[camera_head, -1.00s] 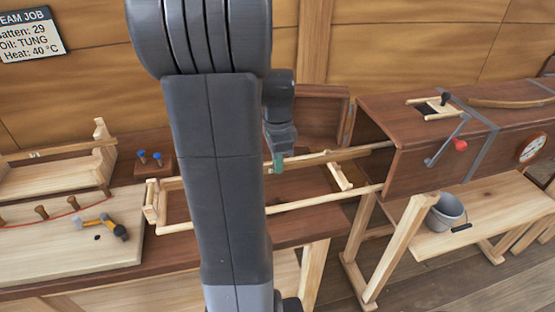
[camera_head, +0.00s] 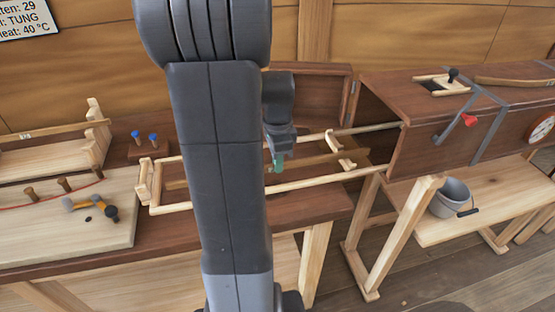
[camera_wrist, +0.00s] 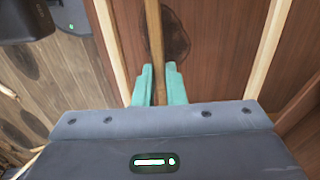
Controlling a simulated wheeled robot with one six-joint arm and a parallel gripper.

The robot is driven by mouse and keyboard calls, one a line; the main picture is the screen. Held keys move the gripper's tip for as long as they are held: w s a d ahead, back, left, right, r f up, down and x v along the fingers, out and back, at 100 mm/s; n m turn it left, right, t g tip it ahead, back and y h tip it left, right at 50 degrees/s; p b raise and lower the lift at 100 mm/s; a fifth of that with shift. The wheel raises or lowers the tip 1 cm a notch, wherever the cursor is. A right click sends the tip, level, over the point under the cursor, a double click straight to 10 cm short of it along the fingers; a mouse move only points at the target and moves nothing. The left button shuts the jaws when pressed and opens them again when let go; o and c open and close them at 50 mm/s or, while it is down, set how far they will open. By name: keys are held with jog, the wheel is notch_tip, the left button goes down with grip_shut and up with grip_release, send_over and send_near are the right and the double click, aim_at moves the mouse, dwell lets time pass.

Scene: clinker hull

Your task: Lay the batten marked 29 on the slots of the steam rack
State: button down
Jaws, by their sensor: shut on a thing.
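My gripper (camera_head: 278,163) is over the steam rack, its green fingers shut on a thin brown batten (camera_wrist: 154,32). The batten also shows in the head view (camera_head: 318,160), between the rack's two pale rails and roughly along them. The steam rack (camera_head: 310,186) has a slotted crosspiece (camera_head: 341,151) at its right and an upright end piece (camera_head: 144,181) at its left. The batten appears low, near the right crosspiece; I cannot tell whether it touches the slots. No number is readable on it. My arm hides the rack's middle.
The open steam box (camera_head: 400,100) stands right, with a red-knobbed lever (camera_head: 468,120). A bucket (camera_head: 452,197) sits on the shelf below. A wall sign (camera_head: 25,18) shows 29.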

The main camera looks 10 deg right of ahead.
jog(key=c, duration=1.4)
grip_release()
notch_tip(320, 180, up, 14)
